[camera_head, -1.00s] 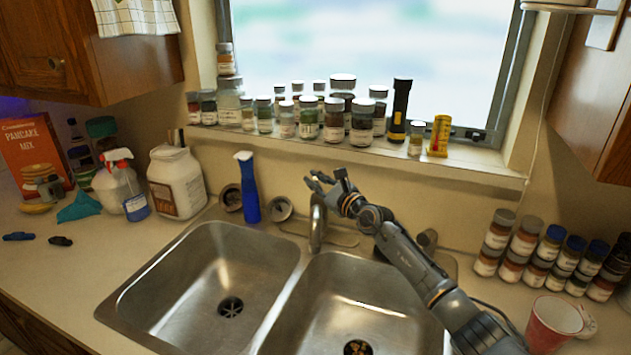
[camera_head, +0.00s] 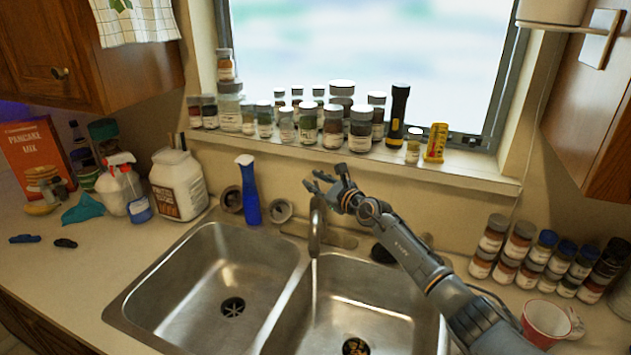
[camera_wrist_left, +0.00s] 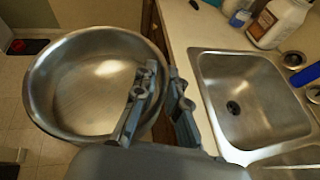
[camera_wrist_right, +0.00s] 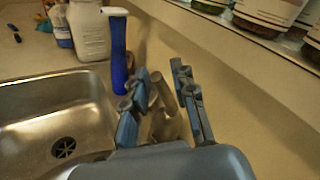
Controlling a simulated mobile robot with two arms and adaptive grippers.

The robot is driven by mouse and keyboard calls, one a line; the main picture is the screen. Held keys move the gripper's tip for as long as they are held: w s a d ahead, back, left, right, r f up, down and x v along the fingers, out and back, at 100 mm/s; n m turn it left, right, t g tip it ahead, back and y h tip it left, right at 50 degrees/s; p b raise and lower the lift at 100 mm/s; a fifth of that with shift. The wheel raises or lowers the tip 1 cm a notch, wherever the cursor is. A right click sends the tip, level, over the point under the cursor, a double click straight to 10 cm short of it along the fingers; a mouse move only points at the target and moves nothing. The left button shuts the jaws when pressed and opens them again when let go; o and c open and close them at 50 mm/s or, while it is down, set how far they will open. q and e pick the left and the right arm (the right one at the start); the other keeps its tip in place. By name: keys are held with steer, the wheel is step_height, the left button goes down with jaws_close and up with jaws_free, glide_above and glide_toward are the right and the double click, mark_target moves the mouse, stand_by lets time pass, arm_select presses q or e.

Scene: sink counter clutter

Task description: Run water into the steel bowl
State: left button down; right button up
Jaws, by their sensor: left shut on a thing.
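The steel bowl (camera_wrist_left: 85,85) is empty in the left wrist view, hanging over the floor beside the counter front. My left gripper (camera_wrist_left: 158,80) is shut on its right rim. Neither bowl nor left gripper shows in the head view. The faucet (camera_head: 316,225) stands behind the double sink. A thin stream of water (camera_head: 314,285) falls from its spout into the right basin (camera_head: 370,305), near the divider. My right gripper (camera_head: 325,190) is open at the top of the faucet. In the right wrist view, part of the faucet (camera_wrist_right: 163,105) shows between its spread fingers (camera_wrist_right: 160,85).
The left basin (camera_head: 215,280) is empty. A blue spray bottle (camera_head: 249,195) stands behind it. Spice jars (camera_head: 500,250) and a red cup (camera_head: 546,322) stand at right. Jars (camera_head: 308,125) crowd the windowsill.

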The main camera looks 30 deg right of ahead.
stand_by(0.3)
steer(key=v, duration=1.2)
stand_by(0.4)
